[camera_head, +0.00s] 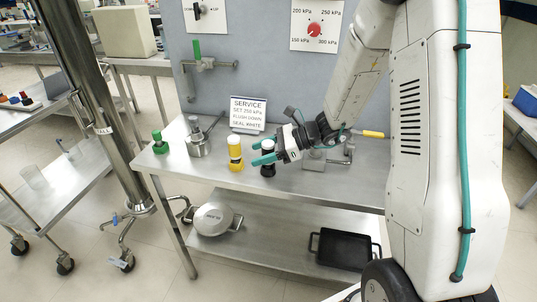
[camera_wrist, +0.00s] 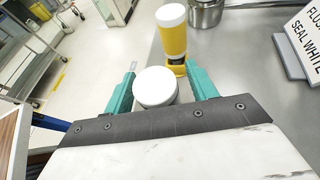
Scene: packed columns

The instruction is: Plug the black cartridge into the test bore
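The black cartridge (camera_head: 268,170), with a white top, stands upright on the steel bench. My gripper (camera_head: 263,151) has its teal fingers on either side of it. In the wrist view the white top (camera_wrist: 155,86) sits between the spread fingers, with a gap visible at the right finger; contact on the left is unclear. The cartridge's body is hidden there. The test bore is not clearly identifiable: a metal fitting with a lever (camera_head: 198,144) stands left, and a metal block (camera_head: 314,160) stands right, partly behind my arm.
A yellow cartridge (camera_head: 236,160) with a white top stands close left of the black one. A green-topped piece (camera_head: 160,143) is at the bench's left end. A service sign (camera_head: 247,113) stands behind. A pressure dial (camera_head: 313,30) is on the panel. A pot (camera_head: 212,219) sits on the shelf below.

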